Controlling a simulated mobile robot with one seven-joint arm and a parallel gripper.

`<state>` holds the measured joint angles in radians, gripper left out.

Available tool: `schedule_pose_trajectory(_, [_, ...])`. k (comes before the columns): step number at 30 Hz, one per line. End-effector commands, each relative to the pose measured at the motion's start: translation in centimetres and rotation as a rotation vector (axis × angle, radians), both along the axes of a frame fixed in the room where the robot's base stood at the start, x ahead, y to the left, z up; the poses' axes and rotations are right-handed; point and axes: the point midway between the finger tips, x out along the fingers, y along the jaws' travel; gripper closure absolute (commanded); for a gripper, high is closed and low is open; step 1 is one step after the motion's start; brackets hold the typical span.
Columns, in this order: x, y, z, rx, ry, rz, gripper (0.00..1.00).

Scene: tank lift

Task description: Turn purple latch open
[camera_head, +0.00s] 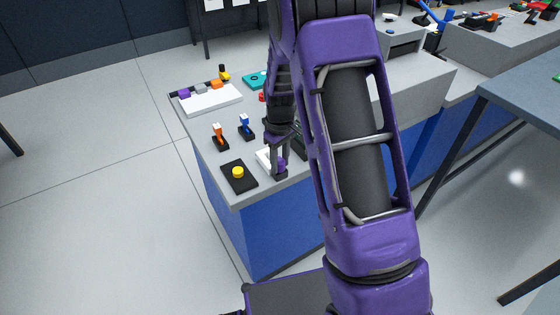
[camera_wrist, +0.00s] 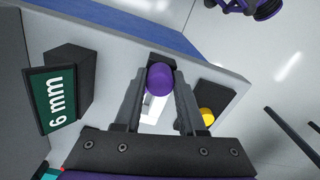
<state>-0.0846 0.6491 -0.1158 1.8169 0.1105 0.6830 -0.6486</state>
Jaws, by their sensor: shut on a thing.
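The purple latch (camera_wrist: 160,77) shows its round purple end between my fingertips in the wrist view. A bit of purple also shows beside my fingers in the head view (camera_head: 282,164). My gripper (camera_wrist: 158,92) is shut on the latch, low over the front part of the bench top. A white piece (camera_wrist: 150,106) lies under and behind the purple end, between the fingers. My fingers and arm hide much of the latch, so I cannot tell its turn angle.
A yellow button on a black plate (camera_head: 238,173) stands close by on the left. An orange lever (camera_head: 219,136) and a blue lever (camera_head: 245,126) stand behind it. The bench's edge is near.

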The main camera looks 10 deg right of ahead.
Motion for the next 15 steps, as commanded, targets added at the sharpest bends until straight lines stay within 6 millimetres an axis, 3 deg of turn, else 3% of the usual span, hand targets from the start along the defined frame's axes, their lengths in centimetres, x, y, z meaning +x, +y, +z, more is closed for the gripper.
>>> schedule_pose_trajectory(15, [0.18, 0.1, 0.11, 0.001, -0.005, -0.069, 1.0])
